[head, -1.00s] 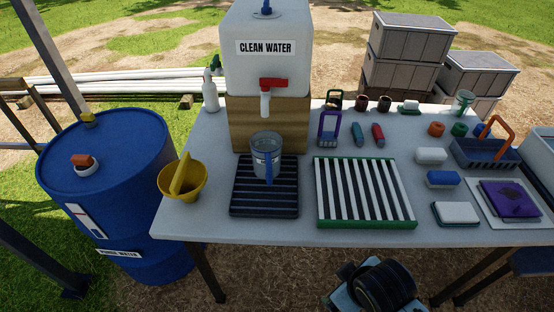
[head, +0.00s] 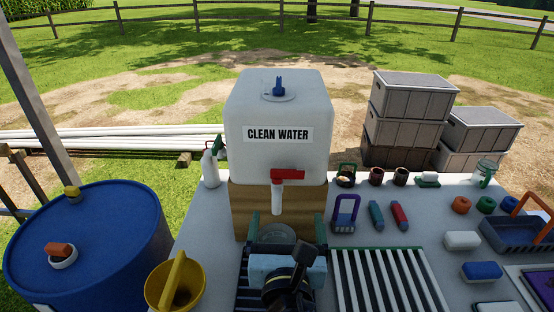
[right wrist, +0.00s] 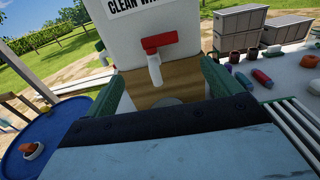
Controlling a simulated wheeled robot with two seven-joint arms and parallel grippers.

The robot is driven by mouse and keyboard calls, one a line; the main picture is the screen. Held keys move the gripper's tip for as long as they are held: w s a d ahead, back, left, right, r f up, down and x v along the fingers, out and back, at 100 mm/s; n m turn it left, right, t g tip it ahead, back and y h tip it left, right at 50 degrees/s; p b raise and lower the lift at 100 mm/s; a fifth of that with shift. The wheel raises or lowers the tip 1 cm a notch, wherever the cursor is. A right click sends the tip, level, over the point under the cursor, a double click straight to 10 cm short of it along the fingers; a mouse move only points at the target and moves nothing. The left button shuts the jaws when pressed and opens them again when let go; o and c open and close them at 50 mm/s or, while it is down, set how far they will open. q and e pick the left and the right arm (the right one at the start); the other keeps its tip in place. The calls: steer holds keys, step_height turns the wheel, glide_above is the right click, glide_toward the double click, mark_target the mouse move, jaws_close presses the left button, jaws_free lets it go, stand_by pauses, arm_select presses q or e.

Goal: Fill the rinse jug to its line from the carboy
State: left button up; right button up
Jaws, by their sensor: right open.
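The carboy (head: 280,105), a white tank labelled CLEAN WATER, stands on a wooden stand. Its red tap lever (head: 288,174) lies sideways above the white spout (head: 277,198); no water stream shows. Both also show in the right wrist view, lever (right wrist: 160,41) and spout (right wrist: 155,70). The rinse jug (head: 277,233) is below the spout, mostly hidden behind my right gripper (head: 288,222); its fill line and water level cannot be seen. My right gripper is open, with its green fingers apart in front of the stand, toward either side of the jug. My left gripper is not in view.
A black slatted tray (head: 250,272) is partly hidden under my right arm. A green-framed striped rack (head: 390,280) lies to its right. A yellow bucket (head: 175,285) is at left, beside a blue drum (head: 85,245). A purple-handled item (head: 346,213) stands right of the stand.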

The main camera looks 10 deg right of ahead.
glide_toward(287, 175)
steer(key=x, duration=0.4)
steer(key=shift+w+d, duration=0.2)
steer(key=shift+w, duration=0.05)
steer(key=x, duration=0.3)
steer(key=shift+w, duration=0.3)
steer(key=shift+w+d, duration=0.1)
steer(key=shift+w, duration=0.3)
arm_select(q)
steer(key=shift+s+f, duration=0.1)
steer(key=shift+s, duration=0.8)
arm_select(e)
steer(key=c, duration=1)
